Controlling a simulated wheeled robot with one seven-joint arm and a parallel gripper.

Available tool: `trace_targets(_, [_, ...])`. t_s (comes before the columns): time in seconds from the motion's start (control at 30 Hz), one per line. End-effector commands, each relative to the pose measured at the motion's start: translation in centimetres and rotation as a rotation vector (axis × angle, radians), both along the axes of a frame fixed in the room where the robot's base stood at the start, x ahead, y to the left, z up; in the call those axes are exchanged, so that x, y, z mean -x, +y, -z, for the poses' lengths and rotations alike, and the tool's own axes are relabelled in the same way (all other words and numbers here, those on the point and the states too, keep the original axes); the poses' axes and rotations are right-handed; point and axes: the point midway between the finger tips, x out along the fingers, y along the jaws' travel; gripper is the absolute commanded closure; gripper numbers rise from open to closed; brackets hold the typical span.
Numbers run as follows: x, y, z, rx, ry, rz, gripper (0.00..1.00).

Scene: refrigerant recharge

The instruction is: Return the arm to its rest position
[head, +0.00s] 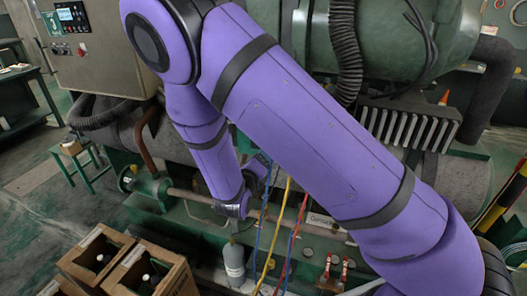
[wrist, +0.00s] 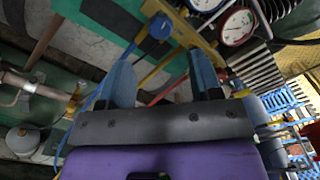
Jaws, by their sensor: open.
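My purple arm (head: 300,125) stretches across the head view from lower right to upper left, then bends down toward the hoses. In the wrist view my gripper (wrist: 162,72) is open, its two blue fingers apart with no object held between them. A blue knob (wrist: 160,27) and a yellow bar lie just beyond the fingertips; I cannot tell whether they touch. In the head view the gripper is mostly hidden behind my forearm, close to the blue, yellow (head: 272,232) and red hoses.
Round gauges (wrist: 237,27) sit near the right finger. Green machinery (head: 400,35) and a finned block (head: 408,124) stand behind my arm. A grey cylinder (head: 235,262) is below the gripper. Cardboard boxes (head: 150,272) are at lower left. A control cabinet (head: 88,65) stands upper left.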

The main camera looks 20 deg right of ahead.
Motion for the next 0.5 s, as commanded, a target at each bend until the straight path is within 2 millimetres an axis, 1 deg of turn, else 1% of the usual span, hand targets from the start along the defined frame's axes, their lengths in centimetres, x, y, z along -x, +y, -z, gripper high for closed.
trace_targets(0.1, [0.75, 0.52, 0.00, 0.001, 0.000, -0.001, 0.41])
trace_targets(0.2, [1.00, 0.69, 0.01, 0.001, 0.000, -0.001, 0.41])
trace_targets(0.5, [1.01, 0.62, -0.07, -0.002, -0.001, 0.004, 0.41])
